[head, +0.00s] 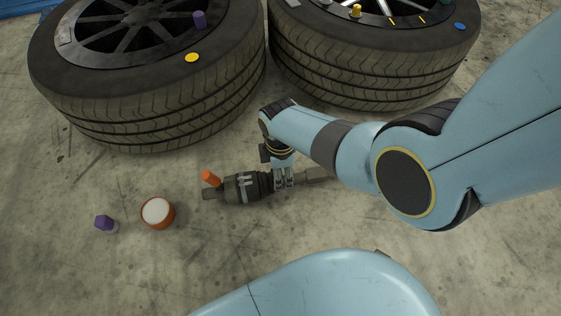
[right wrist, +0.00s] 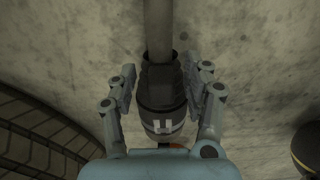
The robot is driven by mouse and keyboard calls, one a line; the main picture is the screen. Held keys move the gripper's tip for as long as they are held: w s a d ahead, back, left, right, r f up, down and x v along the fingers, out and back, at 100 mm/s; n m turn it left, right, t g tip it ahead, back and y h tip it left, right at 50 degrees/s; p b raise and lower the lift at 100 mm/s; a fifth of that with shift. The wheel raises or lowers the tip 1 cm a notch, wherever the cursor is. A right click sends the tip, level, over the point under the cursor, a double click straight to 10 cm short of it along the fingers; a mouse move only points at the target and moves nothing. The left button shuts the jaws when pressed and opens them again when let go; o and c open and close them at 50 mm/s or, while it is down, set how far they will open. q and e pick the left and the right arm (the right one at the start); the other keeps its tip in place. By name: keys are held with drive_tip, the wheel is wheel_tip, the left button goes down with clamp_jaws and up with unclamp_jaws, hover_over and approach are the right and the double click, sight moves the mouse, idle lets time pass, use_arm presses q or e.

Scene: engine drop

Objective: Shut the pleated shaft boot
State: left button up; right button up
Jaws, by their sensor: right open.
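The shaft boot (head: 243,187) is a dark pleated sleeve with a pale marking. It lies on the concrete floor around a grey shaft (head: 318,174) that runs out to the right. In the right wrist view the boot (right wrist: 162,98) is in the middle and the shaft (right wrist: 158,28) goes up from it. My right gripper (head: 283,180) is over the boot's right end, pointing down. In the wrist view its open fingers (right wrist: 160,85) stand on both sides of the boot; I cannot tell whether they touch it. My left gripper is out of view.
An orange peg (head: 211,178) stands at the boot's left end. Further left are an orange cup with a white top (head: 157,212) and a purple-topped piece (head: 105,223). Two big tyres (head: 150,110) (head: 350,75) lie behind. The floor at the lower left is clear.

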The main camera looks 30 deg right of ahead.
wheel_tip(320, 180, up, 12)
idle(0.5)
drive_tip(key=shift+f, duration=0.1)
